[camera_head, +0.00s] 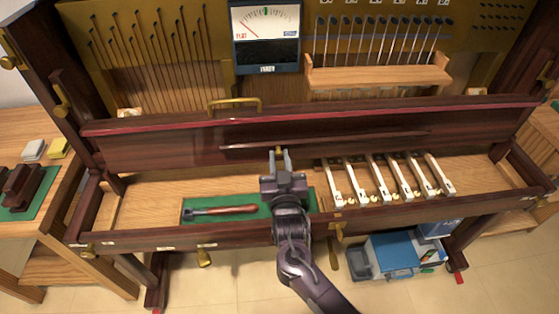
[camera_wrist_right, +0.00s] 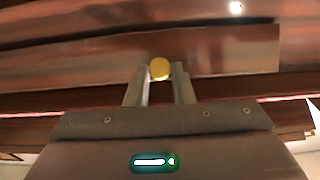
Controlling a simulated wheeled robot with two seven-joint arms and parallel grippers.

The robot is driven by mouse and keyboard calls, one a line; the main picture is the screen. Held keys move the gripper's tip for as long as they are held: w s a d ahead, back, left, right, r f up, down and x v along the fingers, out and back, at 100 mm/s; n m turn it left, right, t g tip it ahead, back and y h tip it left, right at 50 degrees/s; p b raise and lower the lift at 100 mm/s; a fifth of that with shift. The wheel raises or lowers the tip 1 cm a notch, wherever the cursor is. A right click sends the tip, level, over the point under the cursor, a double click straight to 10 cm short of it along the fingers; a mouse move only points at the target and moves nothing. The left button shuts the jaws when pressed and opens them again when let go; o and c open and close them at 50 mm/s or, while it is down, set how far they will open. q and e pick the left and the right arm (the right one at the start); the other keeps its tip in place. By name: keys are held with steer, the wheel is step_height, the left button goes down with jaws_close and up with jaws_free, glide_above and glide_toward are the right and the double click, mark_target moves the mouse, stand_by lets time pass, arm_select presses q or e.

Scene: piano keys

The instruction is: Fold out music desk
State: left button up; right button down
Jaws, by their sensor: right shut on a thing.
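The music desk appears to be the narrow dark red wooden panel (camera_head: 370,138) lying along the front of the long dark red board. It also shows as a reddish-brown panel (camera_wrist_right: 235,55) in the wrist view. A round brass knob (camera_wrist_right: 160,68) sits at the panel's lower edge. My right gripper (camera_head: 279,153) reaches up from the front to this panel. In the wrist view, its two fingers (camera_wrist_right: 160,78) are shut on the knob, one on each side. My left gripper is not in view.
White keys (camera_head: 385,180) stand in a row to the right of my arm. A brown-handled tool (camera_head: 225,210) lies on a green mat (camera_head: 262,211) to its left. A tuner (camera_head: 266,35) and a wooden hammer rack (camera_head: 375,76) are behind the board. A brass handle (camera_head: 235,103) stands above the board.

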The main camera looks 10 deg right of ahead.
steer(key=c, duration=1.3)
jaws_free()
steer(key=shift+o, duration=0.2)
steer(key=s, duration=0.7)
steer(key=shift+s+f+b, duration=0.35)
steer(key=shift+f+b, duration=0.05)
steer(key=shift+f, duration=0.05)
